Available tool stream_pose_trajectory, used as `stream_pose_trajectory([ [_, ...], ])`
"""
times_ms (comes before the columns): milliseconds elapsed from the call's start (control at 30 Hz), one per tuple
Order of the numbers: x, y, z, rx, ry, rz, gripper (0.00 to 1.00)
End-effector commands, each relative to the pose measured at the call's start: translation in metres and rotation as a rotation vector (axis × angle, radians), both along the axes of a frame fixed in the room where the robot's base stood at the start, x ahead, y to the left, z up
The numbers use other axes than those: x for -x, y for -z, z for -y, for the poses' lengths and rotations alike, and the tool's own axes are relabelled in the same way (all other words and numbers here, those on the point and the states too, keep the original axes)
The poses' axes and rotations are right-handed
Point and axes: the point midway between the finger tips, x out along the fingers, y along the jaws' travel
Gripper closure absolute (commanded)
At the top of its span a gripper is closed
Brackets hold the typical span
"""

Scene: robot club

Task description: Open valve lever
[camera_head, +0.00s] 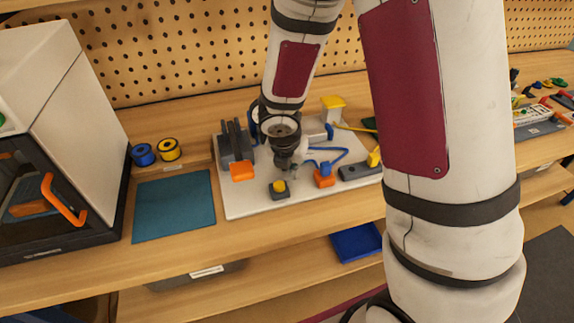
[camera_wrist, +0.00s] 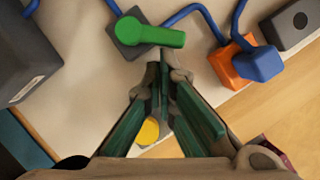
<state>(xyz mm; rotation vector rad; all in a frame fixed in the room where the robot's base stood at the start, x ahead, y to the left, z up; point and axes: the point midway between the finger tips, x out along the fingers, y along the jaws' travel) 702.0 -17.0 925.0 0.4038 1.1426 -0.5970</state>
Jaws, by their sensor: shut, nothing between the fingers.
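A green valve lever (camera_wrist: 152,36) sits on a dark grey block in the wrist view. Its round hub is at the left and its handle points right, across the line of the blue pipe (camera_wrist: 183,14). My gripper (camera_wrist: 164,62) is shut and empty, its fingertips together right beside the lower edge of the handle. I cannot tell whether they touch it. In the head view my gripper (camera_head: 289,165) points down over the white board (camera_head: 243,207), and my wrist mostly hides the lever there.
A yellow button (camera_wrist: 149,131) shows below, between the finger links. Dark grey upright parts (camera_head: 236,140) stand at the board's left. A teal mat (camera_head: 175,206) lies clear farther left.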

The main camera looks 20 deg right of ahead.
Motion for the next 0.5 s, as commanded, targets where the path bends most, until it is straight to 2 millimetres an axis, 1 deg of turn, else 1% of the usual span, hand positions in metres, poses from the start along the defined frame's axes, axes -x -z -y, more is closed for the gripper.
stream_pose_trajectory([
  [167,0.0,0.0,0.009,-0.001,-0.131,0.0,1.0],
  [500,-0.002,0.0,0.021,0.001,-0.123,0.0,1.0],
])
